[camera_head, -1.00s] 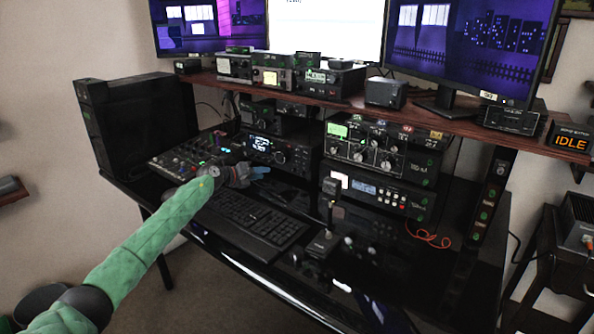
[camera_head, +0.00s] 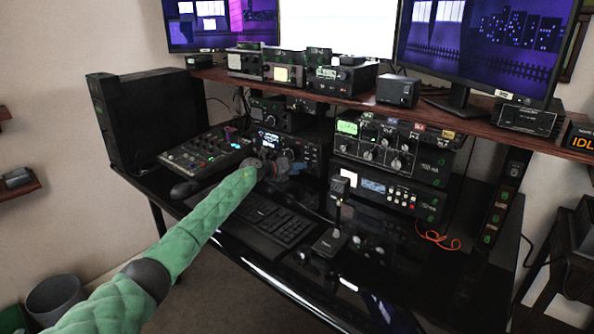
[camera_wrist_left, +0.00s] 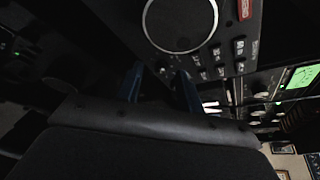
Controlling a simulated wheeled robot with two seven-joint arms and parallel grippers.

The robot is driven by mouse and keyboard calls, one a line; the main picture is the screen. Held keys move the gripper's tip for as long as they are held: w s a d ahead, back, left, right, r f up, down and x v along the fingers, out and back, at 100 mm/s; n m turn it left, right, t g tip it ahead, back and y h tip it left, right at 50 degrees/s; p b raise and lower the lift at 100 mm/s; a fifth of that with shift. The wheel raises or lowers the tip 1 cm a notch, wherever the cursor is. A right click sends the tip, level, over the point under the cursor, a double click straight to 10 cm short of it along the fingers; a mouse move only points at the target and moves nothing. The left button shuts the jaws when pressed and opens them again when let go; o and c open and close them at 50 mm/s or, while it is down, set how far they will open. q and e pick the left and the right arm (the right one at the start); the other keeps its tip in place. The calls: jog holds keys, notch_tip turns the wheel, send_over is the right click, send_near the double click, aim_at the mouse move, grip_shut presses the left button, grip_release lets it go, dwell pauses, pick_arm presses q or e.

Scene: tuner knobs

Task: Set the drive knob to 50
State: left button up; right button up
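My left gripper (camera_head: 293,166) is in front of the black radio (camera_head: 312,151) with a small lit display, under the shelf. It hides part of the radio's face. In the left wrist view its two blue fingers (camera_wrist_left: 160,86) stand apart with nothing between them. A large round dial (camera_wrist_left: 180,22) on the panel is just beyond the fingertips, with small buttons below and to its right. I cannot read which control is the drive knob. My right gripper is not in view.
A mixer panel (camera_head: 206,152) stands to the left of the radio. Stacked units with knobs (camera_head: 388,150) stand to the right, behind a small upright device (camera_head: 336,205). The shelf edge (camera_head: 350,101) runs above.

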pick_arm(q)
grip_shut()
jog(key=shift+r, duration=0.1)
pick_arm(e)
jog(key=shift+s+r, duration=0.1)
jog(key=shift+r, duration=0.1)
pick_arm(q)
jog(key=shift+r+m+y+p, duration=0.2)
jog(key=shift+m+y+p, duration=0.4)
jog(key=shift+m+p, duration=0.4)
jog(key=m+y+p, duration=0.1)
jog(key=p, duration=0.1)
jog(key=shift+d+t+p, duration=0.15)
jog(key=shift+t+p, duration=0.2)
jog(key=shift+t, duration=0.05)
jog(key=m+p, duration=0.1)
jog(key=p, duration=0.1)
jog(key=shift+s+f+m+y+p, duration=0.1)
jog(key=shift+m+y+p, duration=0.2)
jog(key=shift+m+y, duration=0.1)
jog(key=shift+t, duration=0.3)
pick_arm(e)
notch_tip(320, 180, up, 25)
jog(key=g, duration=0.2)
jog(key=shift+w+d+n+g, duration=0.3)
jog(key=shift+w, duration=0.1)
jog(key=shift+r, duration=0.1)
